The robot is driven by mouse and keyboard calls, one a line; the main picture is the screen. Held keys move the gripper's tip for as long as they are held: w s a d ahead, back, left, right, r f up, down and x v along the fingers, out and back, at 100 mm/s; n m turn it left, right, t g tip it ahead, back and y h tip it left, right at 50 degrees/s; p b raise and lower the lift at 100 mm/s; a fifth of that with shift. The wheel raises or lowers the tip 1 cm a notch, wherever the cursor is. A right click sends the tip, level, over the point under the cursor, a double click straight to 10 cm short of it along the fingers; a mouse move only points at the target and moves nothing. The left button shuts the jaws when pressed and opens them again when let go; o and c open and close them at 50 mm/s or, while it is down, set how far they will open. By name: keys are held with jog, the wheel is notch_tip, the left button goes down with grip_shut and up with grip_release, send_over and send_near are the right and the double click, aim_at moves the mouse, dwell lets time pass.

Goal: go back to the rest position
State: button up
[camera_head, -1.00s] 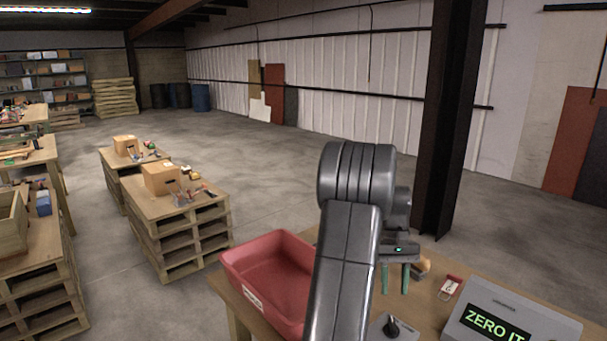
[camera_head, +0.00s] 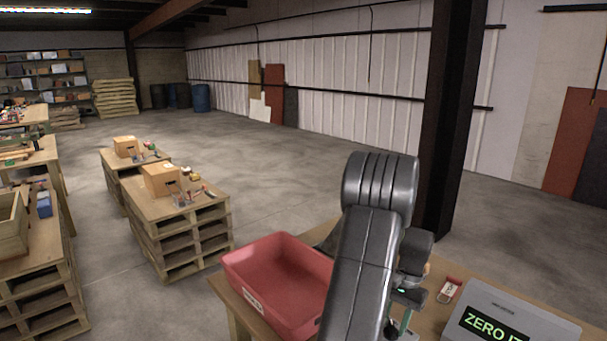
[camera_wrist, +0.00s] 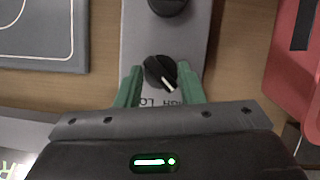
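My gripper (camera_wrist: 159,82) is open in the wrist view, its two green fingers apart with nothing held between them. A black knob (camera_wrist: 159,72) with a white pointer line shows between the fingers, with a gap on each side. It sits on a grey panel (camera_wrist: 192,30) with lettering that is partly covered. In the head view, my gripper (camera_head: 400,322) is low over the table, partly hidden behind my arm.
A red bin (camera_head: 240,283) stands left of my arm, and its edge shows in the wrist view (camera_wrist: 290,75). A grey display box (camera_head: 545,325) reading "ZERO IT" and a red tag (camera_head: 448,291) lie to the right. A dark mat (camera_wrist: 45,45) shows at upper left.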

jog(key=shift+m+t+y, duration=0.3)
jog(key=shift+m+t, duration=0.1)
jog(key=shift+m, duration=0.8)
